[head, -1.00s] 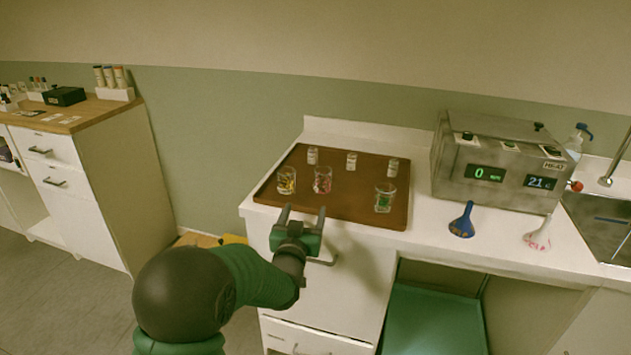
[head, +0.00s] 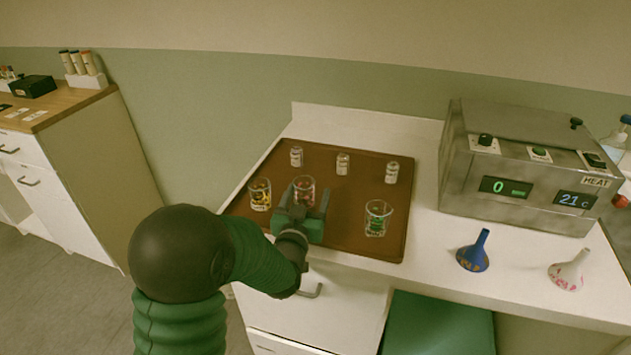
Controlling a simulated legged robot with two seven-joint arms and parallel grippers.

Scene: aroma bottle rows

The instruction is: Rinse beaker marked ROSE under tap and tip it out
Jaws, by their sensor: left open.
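Three glass beakers stand upright on the brown tray (head: 345,243). One with yellow contents (head: 260,194) is at the left, one with pink-red contents (head: 304,187) is in the middle, and one with green contents (head: 377,219) is at the right. The markings are too small to read, so I cannot tell which says ROSE. My left gripper (head: 306,200) is open, its fingers pointing at the middle beaker and partly covering its lower part. I cannot tell whether they touch it. My right gripper is not in view.
Three small vials (head: 343,164) stand along the tray's back. A steel heater box (head: 520,165) stands to the right. A blue funnel (head: 473,251) and a white funnel (head: 569,271) sit on the counter before it. No tap is in view.

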